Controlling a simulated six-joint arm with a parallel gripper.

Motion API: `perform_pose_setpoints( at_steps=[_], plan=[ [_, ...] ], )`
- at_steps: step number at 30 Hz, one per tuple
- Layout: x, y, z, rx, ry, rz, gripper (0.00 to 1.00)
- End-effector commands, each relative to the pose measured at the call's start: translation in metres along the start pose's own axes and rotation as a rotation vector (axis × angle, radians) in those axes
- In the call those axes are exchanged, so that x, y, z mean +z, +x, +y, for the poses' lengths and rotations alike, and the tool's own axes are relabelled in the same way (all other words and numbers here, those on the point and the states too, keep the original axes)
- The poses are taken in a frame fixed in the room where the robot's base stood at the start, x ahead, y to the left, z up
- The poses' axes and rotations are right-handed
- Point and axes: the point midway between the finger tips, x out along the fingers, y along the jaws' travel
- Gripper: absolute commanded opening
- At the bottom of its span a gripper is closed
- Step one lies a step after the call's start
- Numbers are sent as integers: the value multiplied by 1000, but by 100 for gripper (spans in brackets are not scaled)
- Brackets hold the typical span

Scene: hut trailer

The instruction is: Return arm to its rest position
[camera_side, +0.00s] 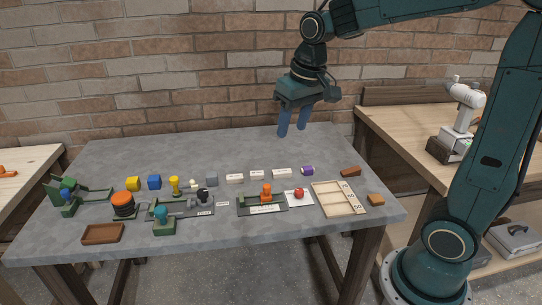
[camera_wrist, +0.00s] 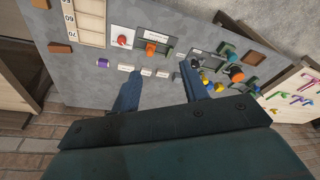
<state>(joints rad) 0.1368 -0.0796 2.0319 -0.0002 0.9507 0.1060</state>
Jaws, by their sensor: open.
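My gripper (camera_side: 293,124) hangs above the back edge of the grey table (camera_side: 210,238), right of its middle, with its blue fingers pointing down. It is open and empty, and the fingers are apart. In the wrist view the gripper (camera_wrist: 158,88) shows the two spread fingers with the tabletop items beyond them. No object lies between the fingertips. My arm is raised and reaches in from the right.
Several coloured pieces and fixtures fill the left. A brick wall (camera_side: 190,75) rises behind. A wooden bench (camera_side: 400,130) stands right.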

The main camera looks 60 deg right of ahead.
Motion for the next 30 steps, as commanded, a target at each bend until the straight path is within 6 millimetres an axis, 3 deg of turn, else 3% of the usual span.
perform_pose_setpoints(
  at_steps=[6, 13, 24, 30],
  plan=[
    [42, -25, -6, -16, -61, 67, 44],
    [88, -40, -9, -32, -122, 131, 44],
    [152, -44, -8, -56, -211, 227, 44],
    [166, -42, -7, -62, -231, 249, 44]
  ],
)
